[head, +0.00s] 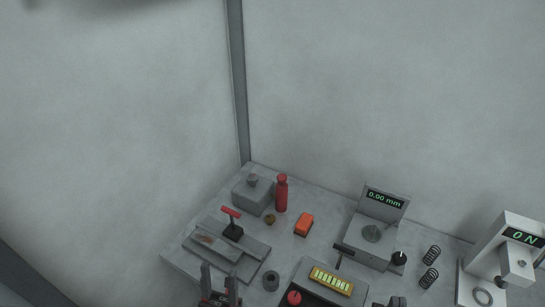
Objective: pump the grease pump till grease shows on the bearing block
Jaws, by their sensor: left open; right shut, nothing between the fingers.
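A red T-shaped handle on a black base (232,229) stands on a stepped grey block (250,244) at the left of the table; it may be the grease pump. A grey block with a round knob on top (252,193) sits behind it and may be the bearing block. I cannot tell for sure which is which, and I see no clear grease. My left gripper (219,284) is open, fingers up, at the front left, in front of the stepped block. My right gripper (396,301) seems to show only as a dark shape at the bottom edge, shut and empty.
A red bottle (281,194), an orange box (304,224) and a grey ring (271,281) stand nearby. A panel with a yellow bar display (331,281) and red knob (294,297) is at front centre. A 0.00 mm gauge (384,199), springs (429,278) and an ON machine (516,262) stand right.

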